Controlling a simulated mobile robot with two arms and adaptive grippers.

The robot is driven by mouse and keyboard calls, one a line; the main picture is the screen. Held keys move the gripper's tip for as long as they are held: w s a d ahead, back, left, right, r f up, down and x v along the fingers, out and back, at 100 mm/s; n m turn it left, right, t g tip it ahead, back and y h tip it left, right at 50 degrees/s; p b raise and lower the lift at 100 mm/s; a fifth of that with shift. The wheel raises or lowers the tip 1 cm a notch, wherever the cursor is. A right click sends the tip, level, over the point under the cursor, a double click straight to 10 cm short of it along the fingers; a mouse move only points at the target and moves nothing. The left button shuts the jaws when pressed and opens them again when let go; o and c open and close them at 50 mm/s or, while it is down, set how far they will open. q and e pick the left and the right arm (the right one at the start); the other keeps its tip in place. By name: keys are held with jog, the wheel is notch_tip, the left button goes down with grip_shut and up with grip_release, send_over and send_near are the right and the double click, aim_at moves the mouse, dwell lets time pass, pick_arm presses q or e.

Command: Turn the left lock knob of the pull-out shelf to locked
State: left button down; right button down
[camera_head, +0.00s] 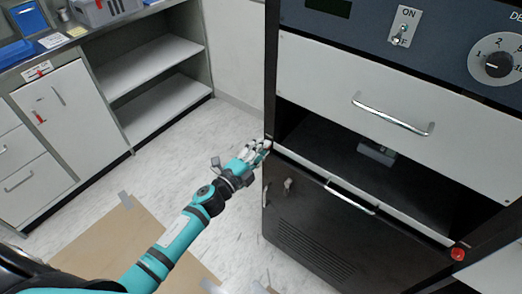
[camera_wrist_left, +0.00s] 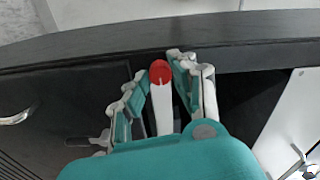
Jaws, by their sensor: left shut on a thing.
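The left lock knob (camera_wrist_left: 160,72) of the pull-out shelf is red and sits between the fingers of my left gripper (camera_wrist_left: 160,88) in the wrist view. In the head view my left gripper (camera_head: 262,147) is at the left end of the white shelf front (camera_head: 400,217) and hides this knob. The gripper is shut on the knob. The right lock knob (camera_head: 457,254) is red and shows at the other end of the shelf front. The left knob's turn position is unclear. My right gripper is not in view.
A drawer with a metal handle (camera_head: 393,117) is above the open bay. A black lower panel (camera_head: 325,243) with small fittings is below the shelf. An open white shelf unit (camera_head: 150,65) stands at the left. Flat cardboard (camera_head: 125,235) lies on the floor; floor between is clear.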

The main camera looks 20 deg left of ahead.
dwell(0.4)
pick_arm(q)
jog(key=c, duration=1.1)
grip_release()
